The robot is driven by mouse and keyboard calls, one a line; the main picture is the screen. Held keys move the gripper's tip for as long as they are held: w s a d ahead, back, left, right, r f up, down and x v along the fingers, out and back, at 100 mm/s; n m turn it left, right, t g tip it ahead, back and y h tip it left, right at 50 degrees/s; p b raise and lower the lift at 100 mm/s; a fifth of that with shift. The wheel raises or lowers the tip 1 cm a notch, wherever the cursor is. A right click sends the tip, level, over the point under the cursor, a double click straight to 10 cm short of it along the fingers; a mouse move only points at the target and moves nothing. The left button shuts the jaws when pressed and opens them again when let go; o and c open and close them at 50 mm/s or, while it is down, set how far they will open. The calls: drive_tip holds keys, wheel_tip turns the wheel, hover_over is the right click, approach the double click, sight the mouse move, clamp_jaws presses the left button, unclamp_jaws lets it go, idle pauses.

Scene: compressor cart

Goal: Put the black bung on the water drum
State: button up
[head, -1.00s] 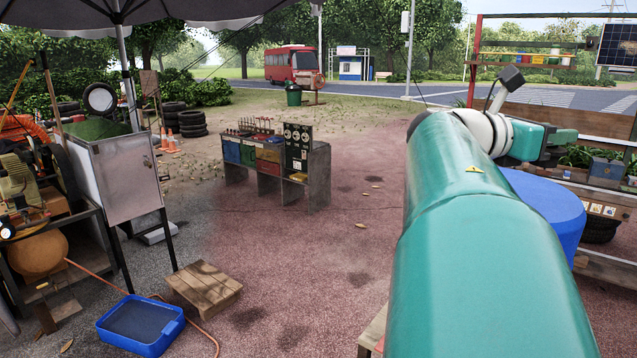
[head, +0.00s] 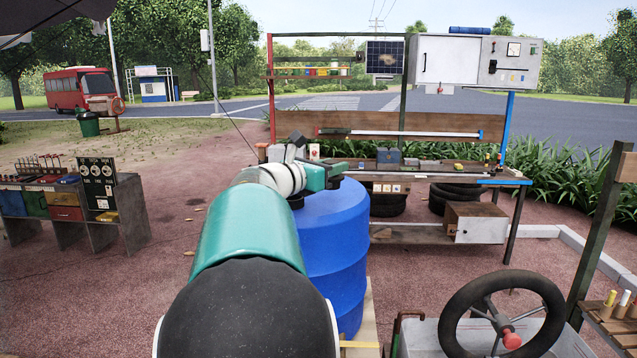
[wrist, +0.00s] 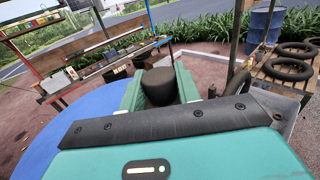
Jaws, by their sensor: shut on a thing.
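The water drum (head: 338,250) is a blue ribbed barrel standing just right of my arm in the head view. Its flat blue top (wrist: 75,122) fills the lower left of the wrist view. The black bung (wrist: 158,87) is a short dark tapered plug. My gripper (wrist: 160,76) is shut on it, with one teal finger on each side. In the head view my gripper (head: 334,178) is over the drum's far part. The bung's underside is hidden, and I cannot tell its height above the drum or whether it touches it.
A workbench (head: 430,172) with small items stands behind the drum. A black handwheel (head: 503,318) on a grey cart is at the front right. A tool bench (head: 70,205) is at the left. Open reddish ground lies between the tool bench and the drum.

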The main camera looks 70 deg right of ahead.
drive_tip(key=f, duration=0.3)
drive_tip(key=shift+d+f, duration=0.25)
drive_tip(key=shift+d, duration=0.15)
drive_tip(key=shift+f, duration=0.2)
drive_tip(key=shift+f, duration=0.15)
drive_tip(key=o, duration=1)
drive_tip(key=shift+c, duration=0.2)
